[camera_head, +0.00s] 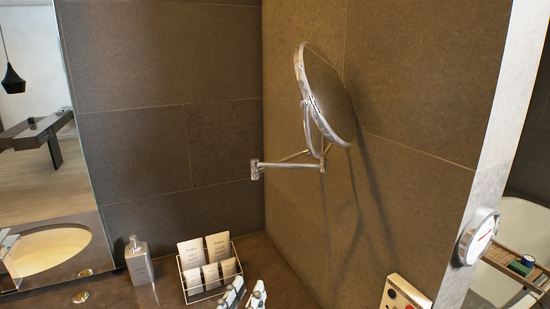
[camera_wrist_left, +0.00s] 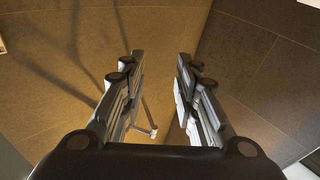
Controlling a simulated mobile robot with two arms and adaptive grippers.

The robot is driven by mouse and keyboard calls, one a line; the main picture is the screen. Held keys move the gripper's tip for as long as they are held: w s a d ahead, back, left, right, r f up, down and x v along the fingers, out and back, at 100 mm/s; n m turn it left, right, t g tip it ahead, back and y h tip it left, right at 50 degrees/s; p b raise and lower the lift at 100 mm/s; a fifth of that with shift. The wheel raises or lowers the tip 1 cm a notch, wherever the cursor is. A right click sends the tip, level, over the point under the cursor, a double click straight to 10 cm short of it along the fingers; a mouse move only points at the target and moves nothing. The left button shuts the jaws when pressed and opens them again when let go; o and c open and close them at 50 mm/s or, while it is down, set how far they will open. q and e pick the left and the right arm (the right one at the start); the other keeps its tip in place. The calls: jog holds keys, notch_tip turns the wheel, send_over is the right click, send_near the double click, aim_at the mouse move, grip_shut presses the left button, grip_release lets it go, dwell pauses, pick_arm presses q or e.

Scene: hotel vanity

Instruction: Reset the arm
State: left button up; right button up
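My left gripper (camera_head: 246,294) shows only at the bottom edge of the head view, where its two fingertips stand a little apart near the front of the counter. In the left wrist view the gripper (camera_wrist_left: 160,66) has its two dark, jointed fingers spread with a clear gap. Nothing is held between them. Tiled wall shows beyond the gap, with a thin, light bar (camera_wrist_left: 149,122) behind the fingers. The rest of the left arm is hidden below the head view. My right gripper is in neither view.
A white wire rack (camera_head: 211,279) with cards and packets stands just left of the gripper. A grey bottle (camera_head: 139,262) stands farther left on the counter. A round mirror (camera_head: 325,95) juts from the tiled wall on a chrome arm (camera_head: 287,164). A switch panel (camera_head: 404,294) is at lower right.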

pick_arm(q)
jog(key=s+a+f+n+g+y, duration=0.1)
jog(key=s+a+f+g+y, duration=0.2)
jog(key=f, duration=0.4)
jog(key=s+a+f+g+y, duration=0.2)
jog(key=s+a+f+g, duration=0.25)
jog(key=f, duration=0.35)
jog(key=s+a+f+g+y, duration=0.1)
jog(key=s+a+f+g, duration=0.3)
jog(key=s, duration=0.5)
jog(key=s+a+f+g+y, duration=0.1)
jog(key=s+a+f+g, duration=0.3)
jog(key=s, duration=0.5)
notch_tip(320, 180, down, 30)
jog(key=s+b, duration=0.2)
jog(key=s+a+f+g+b, duration=0.1)
jog(key=s+a+f+g, duration=0.1)
jog(key=s+f, duration=1.5)
jog(key=shift+a, duration=0.2)
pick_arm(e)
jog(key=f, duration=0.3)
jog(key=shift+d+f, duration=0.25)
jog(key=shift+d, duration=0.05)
